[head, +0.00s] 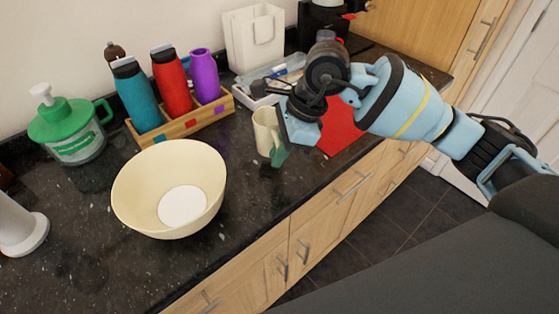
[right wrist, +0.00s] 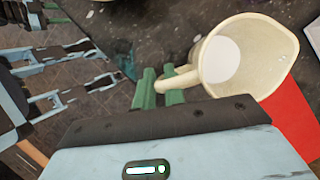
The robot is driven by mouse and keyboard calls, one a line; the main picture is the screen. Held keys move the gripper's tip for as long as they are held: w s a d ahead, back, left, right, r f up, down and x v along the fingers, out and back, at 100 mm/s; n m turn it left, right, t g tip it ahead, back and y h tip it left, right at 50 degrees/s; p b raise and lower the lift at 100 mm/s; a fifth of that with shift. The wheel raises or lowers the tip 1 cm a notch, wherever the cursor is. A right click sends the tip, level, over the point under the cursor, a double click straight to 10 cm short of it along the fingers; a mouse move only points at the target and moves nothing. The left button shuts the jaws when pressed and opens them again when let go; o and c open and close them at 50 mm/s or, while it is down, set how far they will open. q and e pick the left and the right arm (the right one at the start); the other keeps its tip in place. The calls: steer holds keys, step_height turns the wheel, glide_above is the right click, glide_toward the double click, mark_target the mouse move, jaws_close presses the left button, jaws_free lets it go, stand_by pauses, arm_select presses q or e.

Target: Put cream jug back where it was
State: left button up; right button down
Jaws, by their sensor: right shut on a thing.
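The cream jug (head: 264,130) is on or just above the dark granite counter, right of the big cream bowl (head: 136,189). My right gripper (head: 279,156) is at the jug's right side, its green fingers pointing down. In the right wrist view, the green fingers (right wrist: 158,90) are shut on the handle of the jug (right wrist: 240,62), whose open mouth and pale inside show. Whether the jug's base touches the counter is hard to tell. My left gripper does not show in the head view.
A wooden rack (head: 188,122) with blue, red and purple bottles stands behind the bowl. A red mat (head: 340,128) lies right of the jug, partly behind my arm. A green-lidded jar (head: 72,135) stands at left. The counter's front edge (head: 285,213) is close.

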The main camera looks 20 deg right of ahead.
steer(key=shift+w+f, duration=0.1)
steer(key=shift+f, duration=1.6)
steer(key=shift+f, duration=0.15)
steer(key=c, duration=1.5)
jaws_free()
steer(key=v, duration=1.2)
